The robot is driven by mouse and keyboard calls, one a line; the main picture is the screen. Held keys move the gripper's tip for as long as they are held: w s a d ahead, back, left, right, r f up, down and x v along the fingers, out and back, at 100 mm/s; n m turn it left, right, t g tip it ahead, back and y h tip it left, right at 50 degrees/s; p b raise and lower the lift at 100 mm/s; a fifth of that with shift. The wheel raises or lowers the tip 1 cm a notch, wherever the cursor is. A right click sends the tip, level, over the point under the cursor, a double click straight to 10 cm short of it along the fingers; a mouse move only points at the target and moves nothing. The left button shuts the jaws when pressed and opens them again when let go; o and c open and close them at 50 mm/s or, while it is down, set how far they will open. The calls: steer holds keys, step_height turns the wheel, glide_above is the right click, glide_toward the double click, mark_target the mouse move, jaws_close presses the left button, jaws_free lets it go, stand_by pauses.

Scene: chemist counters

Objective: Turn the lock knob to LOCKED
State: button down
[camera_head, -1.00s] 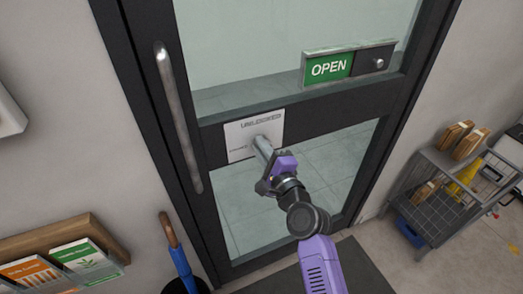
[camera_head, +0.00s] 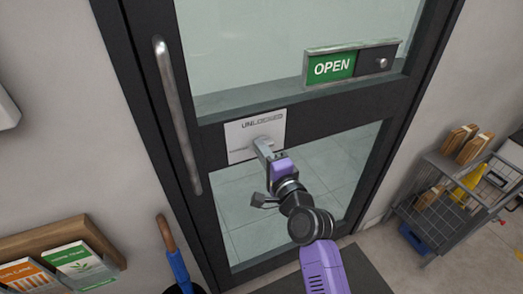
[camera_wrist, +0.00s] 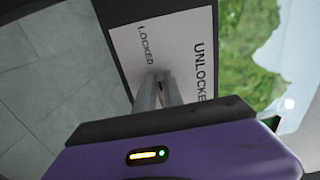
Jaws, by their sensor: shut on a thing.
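The white lock plate (camera_head: 237,139) is on the dark crossbar of the glass door. It reads UNLOCKED along the top, with a smaller LOCKED label at the left. The plate also shows in the wrist view (camera_wrist: 180,35), with both labels turned sideways. My gripper (camera_head: 262,144) reaches the middle of the plate and is shut on the lock knob. In the wrist view, the two grey fingers (camera_wrist: 158,88) close together at the plate between the two labels. The fingers hide most of the knob, so its exact pointing angle cannot be told.
A long vertical door handle (camera_head: 177,115) stands left of the plate. An OPEN sign (camera_head: 331,68) with a small slider is above right. A wire cart (camera_head: 440,205) stands at right. An umbrella (camera_head: 174,255) and a leaflet rack (camera_head: 45,240) are at lower left.

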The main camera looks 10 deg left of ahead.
steer(key=c, duration=1.4)
jaws_free()
steer(key=shift+c, duration=0.2)
steer(key=v, duration=0.7)
steer(key=shift+s+d, duration=0.2)
steer(key=shift+s, duration=0.15)
